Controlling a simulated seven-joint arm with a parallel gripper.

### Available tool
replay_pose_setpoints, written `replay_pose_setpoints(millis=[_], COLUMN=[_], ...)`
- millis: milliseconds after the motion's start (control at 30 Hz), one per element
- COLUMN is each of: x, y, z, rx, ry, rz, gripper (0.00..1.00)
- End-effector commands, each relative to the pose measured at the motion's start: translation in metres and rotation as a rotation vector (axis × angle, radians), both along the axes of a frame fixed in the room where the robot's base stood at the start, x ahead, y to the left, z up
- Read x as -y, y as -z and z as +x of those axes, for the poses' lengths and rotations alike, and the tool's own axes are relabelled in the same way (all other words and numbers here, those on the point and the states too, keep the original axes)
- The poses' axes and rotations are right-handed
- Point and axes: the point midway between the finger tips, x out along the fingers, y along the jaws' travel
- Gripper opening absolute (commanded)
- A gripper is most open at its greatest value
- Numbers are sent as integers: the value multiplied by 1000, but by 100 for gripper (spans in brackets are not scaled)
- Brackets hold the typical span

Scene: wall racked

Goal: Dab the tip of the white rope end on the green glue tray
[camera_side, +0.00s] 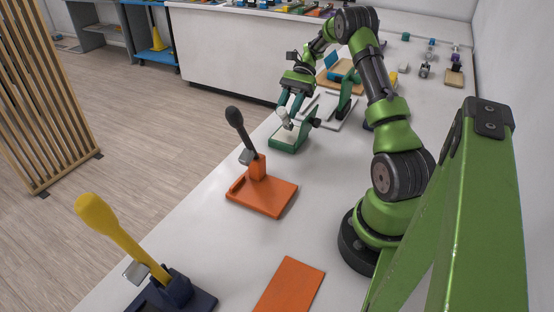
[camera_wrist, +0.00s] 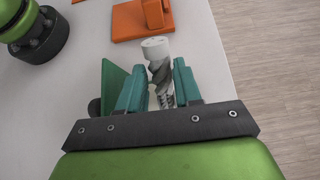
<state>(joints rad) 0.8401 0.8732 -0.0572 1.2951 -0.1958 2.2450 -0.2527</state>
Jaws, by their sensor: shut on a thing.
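My gripper (camera_side: 290,108) is shut on the white rope end, with one teal finger on each side of it in the wrist view (camera_wrist: 160,80). The white rope end (camera_wrist: 157,47) has a pale round cap pointing away from the wrist and a grey twisted body between the fingers. In the side view the rope end (camera_side: 284,117) shows as a small white piece just above the green tray (camera_side: 287,147). The tray has a pale top. I cannot tell whether the rope end touches it. A green upright piece (camera_wrist: 114,78) shows beside the left finger in the wrist view.
An orange stand (camera_side: 262,196) holding a black-headed tool is nearer the side camera. A navy stand (camera_side: 178,289) with a yellow tool (camera_side: 108,222) and an orange plate (camera_side: 289,287) are closer still. A white tray (camera_side: 329,112) lies beyond the green tray.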

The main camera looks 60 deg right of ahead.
Motion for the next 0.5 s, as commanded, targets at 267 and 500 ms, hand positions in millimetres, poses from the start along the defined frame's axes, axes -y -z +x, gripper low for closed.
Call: replay_pose_setpoints(millis=[267,500], x=[0,0], y=[2,5], z=[0,0], rx=[0,0], ry=[0,0], rz=[1,0], gripper=[3,3])
